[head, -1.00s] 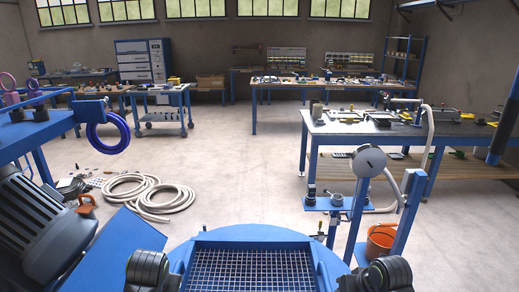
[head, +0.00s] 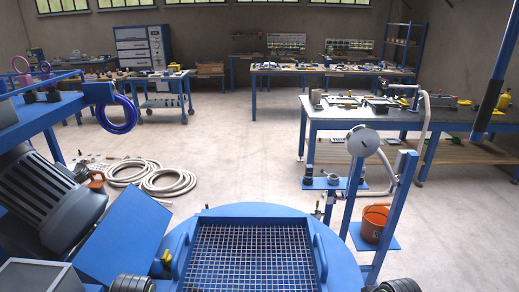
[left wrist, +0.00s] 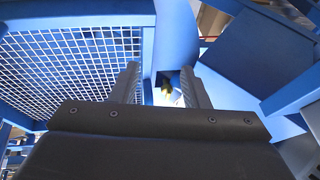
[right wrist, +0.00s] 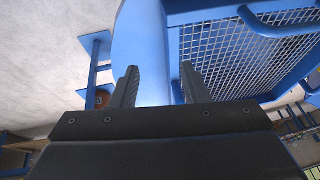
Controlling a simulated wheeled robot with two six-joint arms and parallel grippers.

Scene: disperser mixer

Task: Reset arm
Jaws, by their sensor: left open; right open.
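My left gripper (left wrist: 162,88) shows in the left wrist view, open, with its two dark fingers apart and nothing between them. Beyond its fingers is the blue machine top beside a white wire grid (left wrist: 65,65). My right gripper (right wrist: 158,88) shows in the right wrist view, also open and empty, above the blue rim left of the grid. In the head view only dark rounded arm parts of mine show at the bottom edge; the fingers are out of sight. The blue mixer frame with its grid (head: 250,250) lies at the bottom centre.
A grey motor (head: 48,195) and a blue box stand at the left. A gauge post (head: 362,142) and an orange bucket (head: 374,222) stand at the right. Coiled white hose (head: 168,183) lies on the floor. The middle floor is clear; workbenches stand beyond.

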